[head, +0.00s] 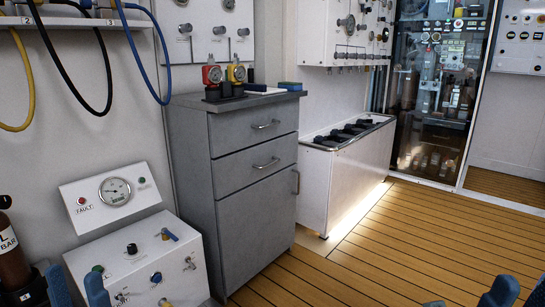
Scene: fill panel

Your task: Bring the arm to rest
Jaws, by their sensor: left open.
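My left gripper (78,291) is at the bottom left edge, with two blue fingers upright and apart. It is open, with nothing seen between the fingers. It is in front of the white fill panel (150,262), whose lower part it partly covers; I cannot tell whether they touch. Blue parts of my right gripper (468,296) show at the bottom right edge, over the wooden floor. Most of it is cut off by the frame, so its jaws cannot be judged.
A gauge box (144,198) sits above the fill panel. A dark red cylinder (12,250) stands at far left. Hoses (106,62) hang above. A grey cabinet (235,185) and a white bench (342,180) stand along the wall. The plank floor (400,250) is clear.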

